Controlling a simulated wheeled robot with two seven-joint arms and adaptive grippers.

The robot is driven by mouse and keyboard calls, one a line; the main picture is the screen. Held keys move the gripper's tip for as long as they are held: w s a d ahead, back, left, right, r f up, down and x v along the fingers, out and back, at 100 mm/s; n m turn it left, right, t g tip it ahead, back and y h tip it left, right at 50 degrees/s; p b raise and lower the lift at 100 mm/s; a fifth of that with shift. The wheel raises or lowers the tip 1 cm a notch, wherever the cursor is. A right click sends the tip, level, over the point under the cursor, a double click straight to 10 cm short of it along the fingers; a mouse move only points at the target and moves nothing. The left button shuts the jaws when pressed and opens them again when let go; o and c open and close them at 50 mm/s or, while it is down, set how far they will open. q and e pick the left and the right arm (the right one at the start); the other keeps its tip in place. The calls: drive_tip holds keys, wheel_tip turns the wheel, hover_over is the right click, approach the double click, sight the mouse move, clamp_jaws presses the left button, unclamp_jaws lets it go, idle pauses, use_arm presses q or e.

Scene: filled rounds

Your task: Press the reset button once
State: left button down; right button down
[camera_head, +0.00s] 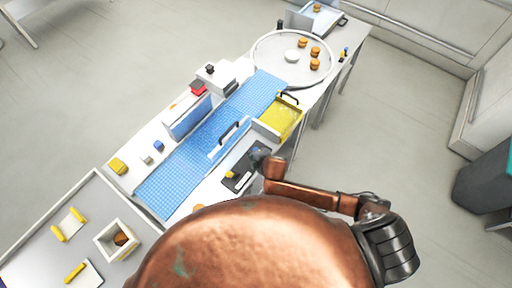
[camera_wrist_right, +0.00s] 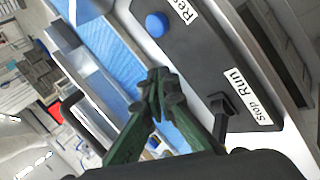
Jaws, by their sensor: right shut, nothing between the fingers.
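The reset button is a round blue cap (camera_wrist_right: 157,24) on a dark control panel (camera_wrist_right: 205,60), beside a white label reading "Res", cut off by the frame edge. In the right wrist view it lies beyond and above the fingertips, apart from them. My right gripper (camera_wrist_right: 160,84) is shut and empty, its green fingers meeting at dark tips. In the head view the panel (camera_head: 238,181) lies on the near side of the bench, and my right gripper (camera_head: 262,158) is over its far right end. My arm partly hides the panel there. My left gripper is not in view.
A black lever (camera_wrist_right: 219,112) stands by the "Run/Stop" label on the same panel. A yellow tray (camera_head: 279,119) and a round table (camera_head: 268,50) with several brown pieces lie farther off.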

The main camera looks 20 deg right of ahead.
drive_tip(key=w+d+r+n+t+p, duration=0.1)
drive_tip(key=w+d+r+n, duration=0.3)
drive_tip(key=n, duration=0.6)
wheel_tip(320, 180, up, 2)
drive_tip(key=shift+w+r+p, duration=0.1)
drive_tip(key=shift+w+p, duration=0.35)
drive_tip(key=shift+p, duration=0.25)
wheel_tip(320, 180, down, 8)
drive_tip(key=b, duration=0.6)
drive_tip(key=shift+d+r, duration=0.1)
drive_tip(key=shift+r, duration=0.05)
drive_tip(key=shift+f+b, duration=0.35)
drive_tip(key=shift+f, duration=0.15)
drive_tip(key=shift+f, duration=0.15)
